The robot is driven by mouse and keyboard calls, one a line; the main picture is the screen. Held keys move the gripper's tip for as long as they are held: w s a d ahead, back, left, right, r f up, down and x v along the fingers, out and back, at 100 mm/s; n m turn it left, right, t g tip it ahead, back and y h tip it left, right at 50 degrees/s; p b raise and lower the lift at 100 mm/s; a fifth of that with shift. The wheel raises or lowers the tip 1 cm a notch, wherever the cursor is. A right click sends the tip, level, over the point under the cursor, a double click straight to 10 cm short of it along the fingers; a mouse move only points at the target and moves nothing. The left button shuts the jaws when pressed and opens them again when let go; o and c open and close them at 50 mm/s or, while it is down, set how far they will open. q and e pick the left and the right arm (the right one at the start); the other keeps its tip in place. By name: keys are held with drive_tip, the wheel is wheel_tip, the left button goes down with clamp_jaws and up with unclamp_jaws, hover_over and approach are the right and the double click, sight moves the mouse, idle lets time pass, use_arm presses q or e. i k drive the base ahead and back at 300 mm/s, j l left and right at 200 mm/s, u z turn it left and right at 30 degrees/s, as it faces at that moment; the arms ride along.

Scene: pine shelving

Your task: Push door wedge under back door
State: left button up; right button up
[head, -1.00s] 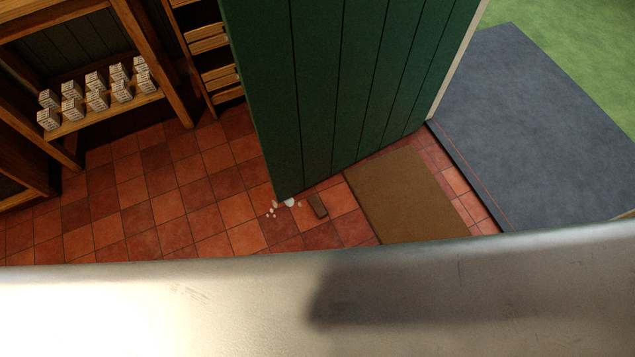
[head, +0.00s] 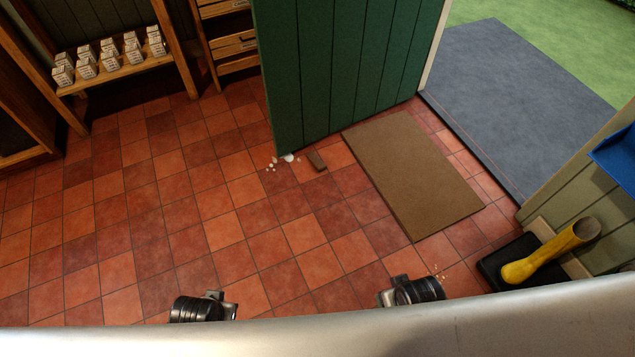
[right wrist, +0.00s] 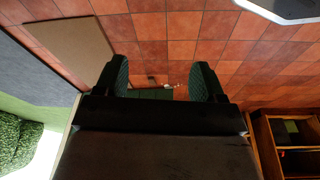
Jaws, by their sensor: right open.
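A small brown wedge (head: 317,161) lies on the red tiles beside the lower front corner of the open green door (head: 345,70), in the head view. A narrow gap seems to separate it from the door; I cannot tell whether any part is under it. In the right wrist view, a small brown shape that looks like the wedge (right wrist: 150,79) shows between the fingers, by the green door edge (right wrist: 150,94). My right gripper (right wrist: 160,75) is open and empty, with the floor some way beyond its fingertips. My left gripper is not in view.
White fragments (head: 288,158) lie at the door corner. A brown mat (head: 410,175) lies right of the wedge, before the doorway. A yellow boot (head: 548,255) lies on a black tray (head: 493,262) at right. Shelving with small boxes (head: 110,72) stands left.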

sight(318, 164)
drive_tip(key=i+j+z, duration=0.3)
drive_tip(key=i+j, duration=0.25)
drive_tip(key=i, duration=0.3)
drive_tip(key=i+j+z, duration=0.3)
drive_tip(key=i+j, duration=0.45)
